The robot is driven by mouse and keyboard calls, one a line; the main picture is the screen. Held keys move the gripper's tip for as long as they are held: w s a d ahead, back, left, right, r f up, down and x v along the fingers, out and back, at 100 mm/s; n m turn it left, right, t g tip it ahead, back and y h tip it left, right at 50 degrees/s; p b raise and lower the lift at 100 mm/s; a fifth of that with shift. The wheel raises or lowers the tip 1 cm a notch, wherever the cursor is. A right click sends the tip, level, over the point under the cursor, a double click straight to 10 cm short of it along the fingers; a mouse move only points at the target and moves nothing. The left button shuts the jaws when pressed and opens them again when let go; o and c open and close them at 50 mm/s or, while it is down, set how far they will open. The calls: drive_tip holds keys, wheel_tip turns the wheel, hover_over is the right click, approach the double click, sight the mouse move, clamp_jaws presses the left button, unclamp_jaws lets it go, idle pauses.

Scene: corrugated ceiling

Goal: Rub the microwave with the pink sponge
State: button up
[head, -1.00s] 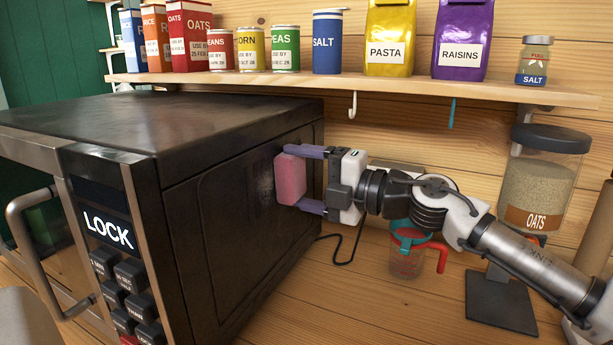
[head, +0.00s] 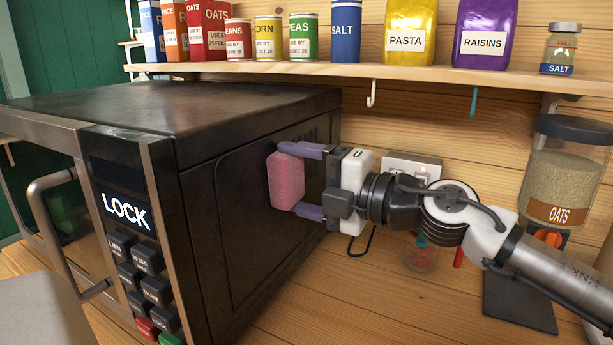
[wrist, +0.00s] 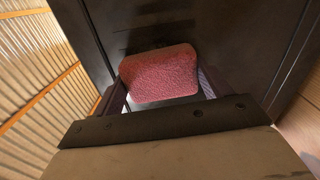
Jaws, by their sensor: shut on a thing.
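The black microwave (head: 240,215) stands on the wooden counter at the left, its front with the LOCK display facing left-forward. The pink sponge (head: 287,180) is between the purple fingers of my gripper (head: 303,181), at the microwave's right side panel. My gripper is shut on it. In the wrist view the sponge (wrist: 160,74) sits between the fingers in front of the dark panel (wrist: 215,25). I cannot tell for certain whether it touches the panel. In the head view a pale smudge that showed by the sponge earlier is not visible now.
A wooden shelf (head: 400,75) with boxes, cans and bags runs above the microwave. A measuring cup (head: 421,257) stands behind my arm, and an oats dispenser (head: 565,185) stands at the right. A wall socket (head: 412,166) is behind my wrist.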

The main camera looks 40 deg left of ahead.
drive_tip(key=shift+s+d, duration=0.25)
drive_tip(key=shift+s, duration=0.65)
drive_tip(key=w+a+p, duration=0.2)
drive_tip(key=w+a, duration=0.1)
drive_tip(key=w, duration=0.8)
drive_tip(key=shift+w, duration=0.4)
drive_tip(key=shift+s+d+b, duration=0.35)
drive_tip(key=shift+s+d, duration=0.1)
drive_tip(key=shift+s, duration=1.5)
drive_tip(key=shift+s+d+b, duration=0.3)
drive_tip(key=shift+s+d, duration=0.15)
drive_tip(key=shift+s, duration=1.55)
drive_tip(key=shift+s+d+b, duration=0.35)
drive_tip(key=shift+s+d, duration=0.1)
drive_tip(key=shift+s, duration=1.5)
drive_tip(key=shift+v, duration=3)
